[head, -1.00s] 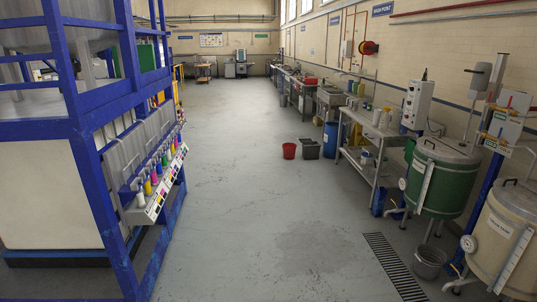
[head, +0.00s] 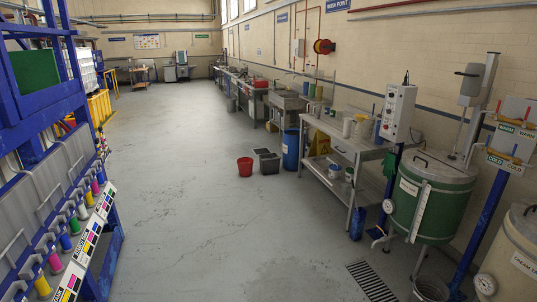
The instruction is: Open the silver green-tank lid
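The green tank (head: 407,212) stands on legs at the right of the head view, against the right wall. Its silver lid (head: 440,167) is closed flat on top, with a dark handle (head: 421,161) near its left edge. A pale upright strip with a scale runs down the tank's front, and a round white gauge sits at its lower left. Neither of my grippers is in view.
A cream tank (head: 510,260) stands at the lower right corner. A grey bucket (head: 430,289) and a floor drain (head: 371,281) lie in front of the green tank. A metal table (head: 340,150) stands beyond it. A blue rack (head: 108,240) lines the left. The middle floor (head: 200,200) is clear.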

